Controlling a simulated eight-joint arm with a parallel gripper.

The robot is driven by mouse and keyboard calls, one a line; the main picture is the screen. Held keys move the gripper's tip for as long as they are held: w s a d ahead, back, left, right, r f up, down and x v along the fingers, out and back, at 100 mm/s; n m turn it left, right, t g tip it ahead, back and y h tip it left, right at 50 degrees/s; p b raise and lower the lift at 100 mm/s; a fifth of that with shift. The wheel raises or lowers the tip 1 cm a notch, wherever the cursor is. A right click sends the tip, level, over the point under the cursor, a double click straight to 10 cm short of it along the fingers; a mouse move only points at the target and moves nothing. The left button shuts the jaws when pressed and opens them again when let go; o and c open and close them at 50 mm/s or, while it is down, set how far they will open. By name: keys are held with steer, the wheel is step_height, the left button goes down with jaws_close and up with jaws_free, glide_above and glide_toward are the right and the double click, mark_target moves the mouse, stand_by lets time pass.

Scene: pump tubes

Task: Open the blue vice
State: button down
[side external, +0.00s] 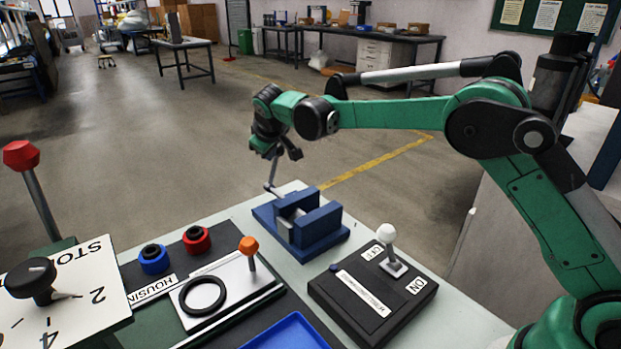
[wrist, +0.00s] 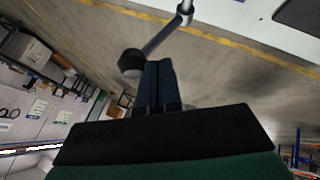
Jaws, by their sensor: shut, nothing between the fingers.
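The blue vice (side external: 318,228) sits at the far edge of the pale bench, with grey metal showing between its blue blocks. A thin metal crank handle (side external: 272,177) rises from its far left end. In the wrist view the handle's bar (wrist: 163,36) runs from a metal joint at the top to a dark round knob (wrist: 130,63). My gripper (wrist: 158,64) is shut and empty, its fingertips close beside the knob. I cannot tell whether they touch. In the side view my gripper (side external: 275,150) is above the vice's far left end, by the handle's top.
A black switch box (side external: 375,305) with a white-knobbed lever (side external: 387,235) stands right of the vice. A panel with an orange-knobbed lever (side external: 248,246), a black ring (side external: 202,296) and blue and red rings is at left. A blue tray (side external: 287,332) lies in front.

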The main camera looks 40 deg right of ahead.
mark_target(283, 151)
steer(key=shift+w+d, duration=0.1)
steer(key=shift+d, duration=0.1)
steer(key=d+y, duration=0.2)
steer(key=d+m+y, duration=0.1)
steer(key=shift+d+f, duration=0.25)
steer(key=shift+d+f+y, duration=0.25)
steer(key=shift+d+y, duration=0.15)
steer(key=shift+d, duration=0.2)
steer(key=a, duration=0.1)
steer(key=s+a+r, duration=0.2)
steer(key=shift+a, duration=0.35)
steer(key=d+v, duration=0.1)
steer(key=v, duration=0.8)
steer(key=s+f+m, duration=0.1)
steer(key=s+f, duration=0.2)
steer(key=s, duration=0.7)
steer(key=s+a+f+m, duration=0.1)
steer(key=s+f, duration=0.2)
steer(key=s, duration=0.8)
steer(key=shift+f+m+t, duration=0.15)
steer(key=shift+m+t, duration=0.15)
